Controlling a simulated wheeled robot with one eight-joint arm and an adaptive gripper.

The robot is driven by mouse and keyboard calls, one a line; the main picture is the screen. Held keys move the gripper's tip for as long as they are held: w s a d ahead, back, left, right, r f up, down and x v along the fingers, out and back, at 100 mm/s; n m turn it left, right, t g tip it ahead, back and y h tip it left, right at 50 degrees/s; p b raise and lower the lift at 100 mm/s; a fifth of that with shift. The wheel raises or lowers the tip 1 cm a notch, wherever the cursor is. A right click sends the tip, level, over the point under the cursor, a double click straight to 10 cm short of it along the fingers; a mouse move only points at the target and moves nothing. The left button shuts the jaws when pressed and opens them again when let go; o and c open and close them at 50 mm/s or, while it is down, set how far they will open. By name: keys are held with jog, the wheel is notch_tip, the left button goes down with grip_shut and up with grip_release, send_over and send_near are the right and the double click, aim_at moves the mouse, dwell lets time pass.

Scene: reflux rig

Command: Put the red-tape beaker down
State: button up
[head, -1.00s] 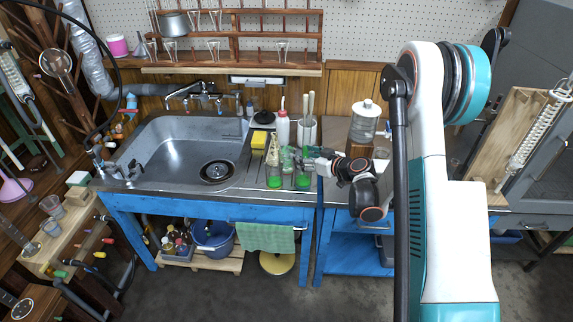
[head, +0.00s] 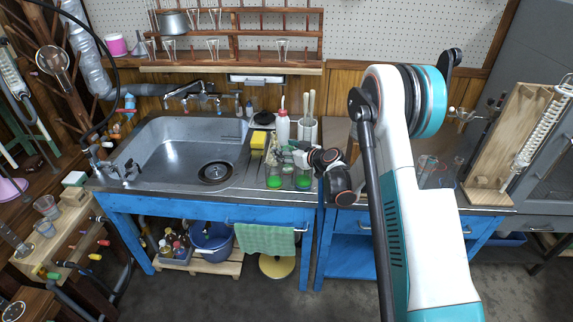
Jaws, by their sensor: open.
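Two glass beakers with green liquid stand on the drainboard right of the sink, a left one (head: 274,179) and a right one (head: 303,180). I cannot make out red tape on either at this size. My gripper (head: 284,157) is open and sits just above and behind the beakers' rims, partly overlapping them. Whether its fingers touch the glass is not clear. The wrist reaches in from the right.
A yellow sponge (head: 258,141), a white bottle (head: 282,128) and a white canister (head: 306,131) stand behind the beakers. The sink (head: 180,150) lies to the left. Clear glassware (head: 437,172) stands on the right bench.

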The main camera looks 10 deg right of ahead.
jog(key=shift+r, duration=0.1)
jog(key=c, duration=1.2)
jog(key=shift+r, duration=0.1)
